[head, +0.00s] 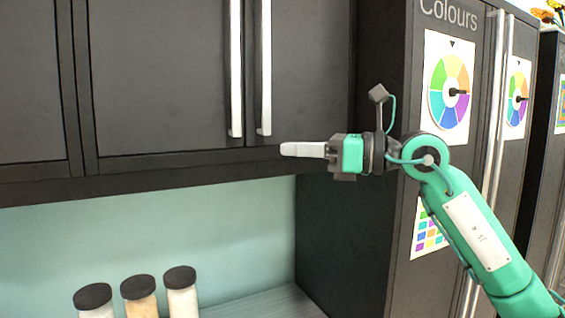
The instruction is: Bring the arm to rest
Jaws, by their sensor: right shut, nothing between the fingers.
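My right gripper (303,149) shows in the head view, right of the middle, on the end of my green right arm. Its pale fingers point left and are shut with nothing between them. In the picture it lies just below the dark wall cabinet's (165,75) two long handles and overlaps the cabinet's lower edge. I cannot tell whether it touches the cabinet. My left gripper is not in view.
A tall dark cupboard (400,225) marked "Colours", with colour wheel posters (437,112), stands behind my right arm. Three jars with black lids (139,287) stand below the wall cabinet at the lower left. Bare counter (265,303) lies right of them.

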